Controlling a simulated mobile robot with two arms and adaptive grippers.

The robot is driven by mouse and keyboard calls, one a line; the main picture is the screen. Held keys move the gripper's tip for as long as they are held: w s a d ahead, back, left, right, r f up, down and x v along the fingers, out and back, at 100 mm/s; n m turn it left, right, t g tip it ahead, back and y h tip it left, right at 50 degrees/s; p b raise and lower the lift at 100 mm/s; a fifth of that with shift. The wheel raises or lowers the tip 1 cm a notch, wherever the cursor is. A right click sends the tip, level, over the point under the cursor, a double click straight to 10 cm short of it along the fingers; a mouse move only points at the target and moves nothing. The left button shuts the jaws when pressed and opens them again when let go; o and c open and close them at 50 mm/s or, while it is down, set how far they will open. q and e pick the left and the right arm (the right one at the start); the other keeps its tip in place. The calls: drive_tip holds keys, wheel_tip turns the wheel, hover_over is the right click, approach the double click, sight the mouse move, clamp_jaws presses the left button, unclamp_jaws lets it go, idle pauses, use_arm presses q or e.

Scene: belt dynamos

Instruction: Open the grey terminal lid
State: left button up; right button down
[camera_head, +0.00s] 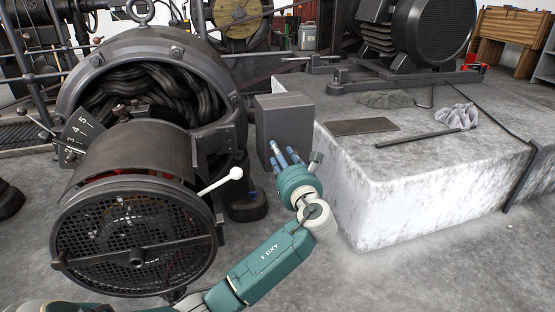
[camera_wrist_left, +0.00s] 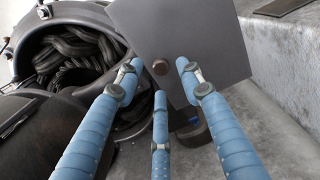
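The grey terminal box (camera_head: 287,118) stands between the dynamo and the concrete block. Its flat grey lid (camera_wrist_left: 205,35) faces my left gripper in the wrist view and looks shut. In the wrist view the left gripper (camera_wrist_left: 158,80) is open. I cannot tell whether any finger touches the lid. My right gripper is not in view.
The dynamo (camera_head: 150,85) with its round mesh cover (camera_head: 130,240) stands at the left. A white-knobbed lever (camera_head: 222,181) juts from it near my arm. The concrete block (camera_head: 400,205) at the right carries a plate, a rod and a cloth.

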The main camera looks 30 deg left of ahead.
sight(287, 137)
use_arm(q)
drive_tip(key=b+x, duration=0.1)
drive_tip(key=x, duration=0.2)
drive_tip(key=shift+w, duration=0.1)
drive_tip(key=shift+c, duration=0.3)
clamp_jaws()
